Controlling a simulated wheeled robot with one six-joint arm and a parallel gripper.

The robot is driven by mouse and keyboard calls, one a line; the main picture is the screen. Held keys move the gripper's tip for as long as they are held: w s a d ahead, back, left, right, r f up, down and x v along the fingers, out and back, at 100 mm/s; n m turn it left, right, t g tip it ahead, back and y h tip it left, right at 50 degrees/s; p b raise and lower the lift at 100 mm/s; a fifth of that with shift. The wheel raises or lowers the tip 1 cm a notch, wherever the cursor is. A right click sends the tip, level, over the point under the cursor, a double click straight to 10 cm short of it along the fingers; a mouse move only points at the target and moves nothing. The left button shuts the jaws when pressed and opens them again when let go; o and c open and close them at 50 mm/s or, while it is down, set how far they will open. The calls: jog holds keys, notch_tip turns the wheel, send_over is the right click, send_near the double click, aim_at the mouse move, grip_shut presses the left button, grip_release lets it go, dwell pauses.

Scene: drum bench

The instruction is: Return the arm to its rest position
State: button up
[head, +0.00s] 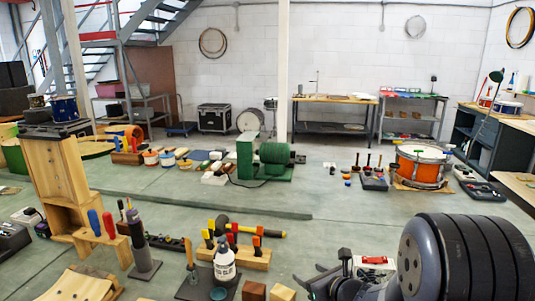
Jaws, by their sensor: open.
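My gripper (319,281) shows low in the head view, right of the middle, at the bottom edge. Its dark fingers stand apart and nothing shows between them. My large dark ribbed arm part fills the lower right corner and hides what lies behind it. The wooden block with hammers (243,257) is left of my gripper. I cannot tell how high the gripper is above the floor or whether it touches anything.
A white bottle (224,262) and a dark post on a base (140,247) stand to the left. A wooden stand (57,180) rises at far left. An orange drum (420,166) and green machine (262,161) are farther back. Open floor (330,220) lies between.

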jog(key=s+d+f+m+t+h, duration=0.1)
jog(key=s+d+f+m+h, duration=0.1)
jog(key=d, duration=0.2)
jog(key=w+a+r+n+g+y, duration=0.2)
jog(key=w+a+r+n+y, duration=0.1)
jog(key=a+r, duration=0.3)
jog(key=shift+w+r+n+y+b, duration=0.15)
jog(key=shift+w+n+y+b, duration=0.15)
jog(key=shift+w+n+y, duration=0.25)
jog(key=shift+w, duration=0.1)
